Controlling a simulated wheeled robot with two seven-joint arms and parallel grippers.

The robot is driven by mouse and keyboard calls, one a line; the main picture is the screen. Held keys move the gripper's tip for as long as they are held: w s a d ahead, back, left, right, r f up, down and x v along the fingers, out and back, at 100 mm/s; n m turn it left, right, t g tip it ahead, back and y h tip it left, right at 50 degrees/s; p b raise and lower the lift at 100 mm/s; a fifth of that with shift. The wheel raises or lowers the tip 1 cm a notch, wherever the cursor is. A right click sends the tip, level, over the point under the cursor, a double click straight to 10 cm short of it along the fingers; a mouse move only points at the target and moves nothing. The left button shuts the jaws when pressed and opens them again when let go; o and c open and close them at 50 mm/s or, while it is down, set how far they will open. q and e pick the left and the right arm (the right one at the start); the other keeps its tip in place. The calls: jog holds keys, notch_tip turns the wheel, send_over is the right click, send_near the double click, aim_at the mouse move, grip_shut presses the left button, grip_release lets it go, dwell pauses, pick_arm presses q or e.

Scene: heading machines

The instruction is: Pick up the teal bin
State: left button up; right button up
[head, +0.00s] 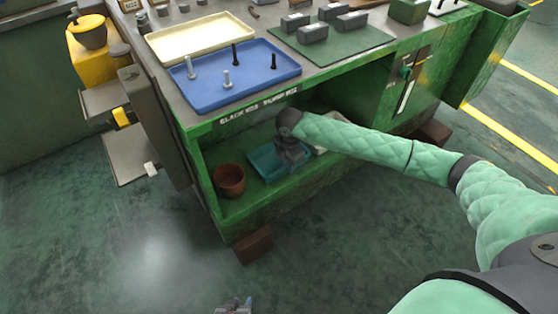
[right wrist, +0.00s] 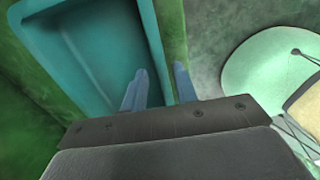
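The teal bin (head: 262,161) sits on the green lower shelf under the worktop, to the right of a brown pot. My right gripper (head: 288,160) reaches into the shelf and is at the bin's right side, hiding part of it. In the right wrist view, the bin (right wrist: 88,42) appears empty where seen. There, the two fingers of my right gripper (right wrist: 157,88) are apart, with the bin's side wall between them. I cannot tell whether they touch it. My left gripper (head: 235,306) shows only as a small tip at the bottom edge.
The brown pot (head: 229,180) stands close left of the bin. A pale object (head: 325,148) lies right of it, partly behind my right arm. The worktop above carries a blue tray (head: 225,88) with bolts and a cream tray (head: 195,36). The floor in front is clear.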

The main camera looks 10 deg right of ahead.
notch_tip(320, 180, down, 2)
jog(key=shift+f, duration=0.15)
jog(key=shift+c, duration=0.2)
grip_shut()
